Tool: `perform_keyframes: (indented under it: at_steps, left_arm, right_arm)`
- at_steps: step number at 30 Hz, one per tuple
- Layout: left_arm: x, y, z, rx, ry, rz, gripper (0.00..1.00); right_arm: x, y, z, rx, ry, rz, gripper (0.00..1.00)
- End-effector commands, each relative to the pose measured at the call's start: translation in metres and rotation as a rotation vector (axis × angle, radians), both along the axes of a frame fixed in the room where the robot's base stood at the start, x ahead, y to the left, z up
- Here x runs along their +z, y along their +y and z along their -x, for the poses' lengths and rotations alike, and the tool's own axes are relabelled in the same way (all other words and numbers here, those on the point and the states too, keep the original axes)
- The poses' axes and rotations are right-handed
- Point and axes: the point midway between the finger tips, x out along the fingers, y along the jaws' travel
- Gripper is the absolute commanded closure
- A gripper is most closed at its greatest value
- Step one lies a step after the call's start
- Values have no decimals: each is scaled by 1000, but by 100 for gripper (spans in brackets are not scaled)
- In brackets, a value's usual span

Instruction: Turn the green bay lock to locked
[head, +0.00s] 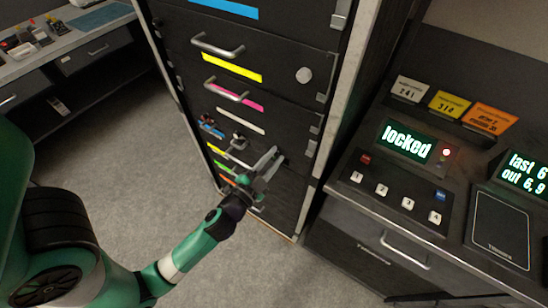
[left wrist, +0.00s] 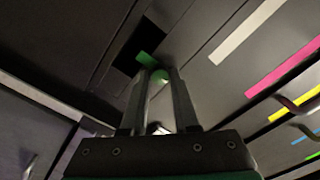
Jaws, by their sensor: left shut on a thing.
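The tall dark cabinet (head: 265,100) has drawers with coloured strips, and my left gripper (head: 277,157) reaches its lower front near the right edge. In the left wrist view, a small rounded green knob (left wrist: 159,76) sits between the tips of my left gripper (left wrist: 160,78), which is shut on it. A green bar (left wrist: 146,60) shows just beside it, by a dark gap in the front. I take this green part for the bay lock; its exact angle is hard to tell. My fingers cover it in the head view. My right gripper is not in view.
A console stands to the right, with a small screen (head: 405,142) reading "locked", several buttons and a second screen (head: 524,176). Drawer handles (head: 218,46) stick out of the cabinet above my gripper. A workbench (head: 75,42) is at the far left. The carpet (head: 120,150) is clear.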

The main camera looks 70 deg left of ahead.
Motion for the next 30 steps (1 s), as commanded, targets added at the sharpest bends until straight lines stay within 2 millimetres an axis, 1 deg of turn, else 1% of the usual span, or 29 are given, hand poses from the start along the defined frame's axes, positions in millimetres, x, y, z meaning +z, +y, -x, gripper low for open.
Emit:
perform_keyframes:
  at_steps: [1, 8, 9, 13, 23, 26, 29, 30]
  left_arm:
    - [-8, 2, 3, 11, 19, 6, 100]
    - [-8, 2, 3, 11, 18, 7, 100]
    - [-8, 2, 3, 12, 19, 7, 68]
    - [-7, 2, 3, 10, 16, 6, 44]
    - [-5, 0, 3, 6, 9, 4, 44]
    - [-6, -6, 10, 4, 10, 5, 44]
    - [-8, -17, 26, 3, 11, 4, 44]
    - [-10, -24, 34, 0, 13, 4, 44]
  right_arm:
    - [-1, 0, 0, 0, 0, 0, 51]
    - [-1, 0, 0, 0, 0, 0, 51]
    - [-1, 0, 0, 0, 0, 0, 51]
    - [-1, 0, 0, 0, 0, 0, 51]
    - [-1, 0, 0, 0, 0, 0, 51]
    - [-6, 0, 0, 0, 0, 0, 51]
    - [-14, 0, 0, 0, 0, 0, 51]
    - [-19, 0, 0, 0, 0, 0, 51]
